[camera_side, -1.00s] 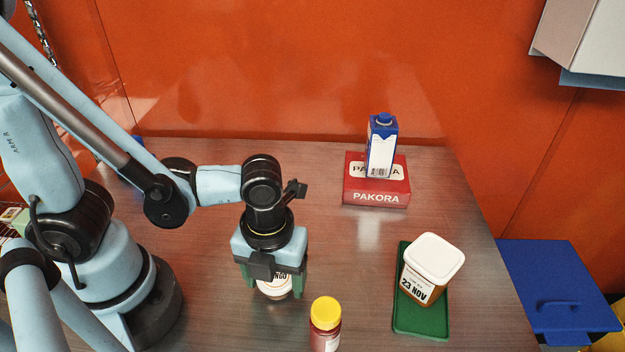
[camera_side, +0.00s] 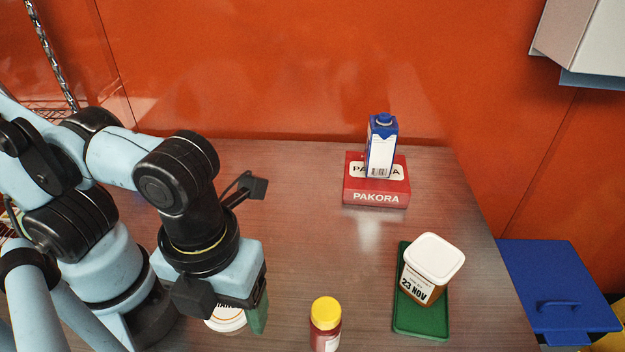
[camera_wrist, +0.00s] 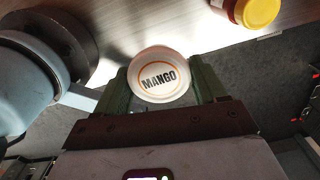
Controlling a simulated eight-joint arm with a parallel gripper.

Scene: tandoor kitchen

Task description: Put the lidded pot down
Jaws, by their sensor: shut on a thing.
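The lidded pot is white with a round lid marked MANGO. In the wrist view the pot (camera_wrist: 160,75) sits between the two green fingers of my gripper (camera_wrist: 161,88), which is shut on it. In the side view only part of the pot (camera_side: 226,319) shows, low at the lower left, beneath my gripper (camera_side: 240,318). The gripper body hides most of it. I cannot tell whether its base touches the table.
A yellow-capped jar (camera_side: 326,322) stands to the right of my gripper. Further right, a white-lidded tub (camera_side: 432,264) marked 23 NOV stands on a green tray (camera_side: 421,323). A red PAKORA box (camera_side: 376,198) bears a blue and white carton (camera_side: 381,148) at the back.

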